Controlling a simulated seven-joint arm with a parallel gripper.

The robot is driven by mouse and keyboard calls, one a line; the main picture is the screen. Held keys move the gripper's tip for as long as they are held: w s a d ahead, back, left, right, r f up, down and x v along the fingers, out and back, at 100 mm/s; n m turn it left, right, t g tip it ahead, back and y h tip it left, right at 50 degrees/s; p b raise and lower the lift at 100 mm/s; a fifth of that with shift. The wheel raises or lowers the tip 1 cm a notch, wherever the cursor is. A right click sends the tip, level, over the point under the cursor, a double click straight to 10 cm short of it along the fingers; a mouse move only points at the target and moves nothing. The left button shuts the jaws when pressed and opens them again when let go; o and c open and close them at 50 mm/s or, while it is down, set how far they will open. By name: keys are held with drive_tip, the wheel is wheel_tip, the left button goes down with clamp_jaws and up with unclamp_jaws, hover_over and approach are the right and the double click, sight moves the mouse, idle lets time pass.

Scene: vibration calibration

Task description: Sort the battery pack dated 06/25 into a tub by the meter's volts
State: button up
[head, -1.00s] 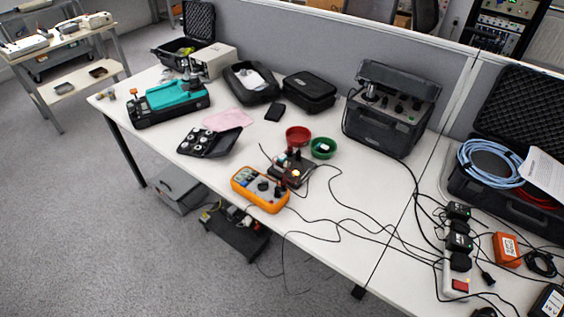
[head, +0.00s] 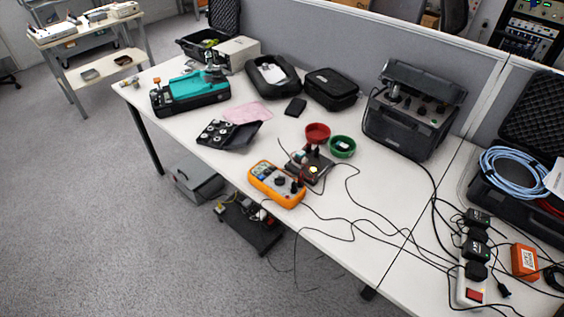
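An orange meter (head: 277,184) lies near the front edge of the white table, its display too small to read. A dark device with knobs and a small light (head: 313,168) sits just behind it. A red tub (head: 317,133) and a green tub (head: 342,147) stand side by side behind that device. I cannot pick out a battery pack dated 06/25, as no date is legible. My gripper is not in view.
A black tray of round parts (head: 226,134), a pink cloth (head: 247,112) and a teal-topped instrument (head: 194,91) are left of the meter. A large black case (head: 411,115) stands at the back. Loose cables cross the right side, near a power strip (head: 474,270).

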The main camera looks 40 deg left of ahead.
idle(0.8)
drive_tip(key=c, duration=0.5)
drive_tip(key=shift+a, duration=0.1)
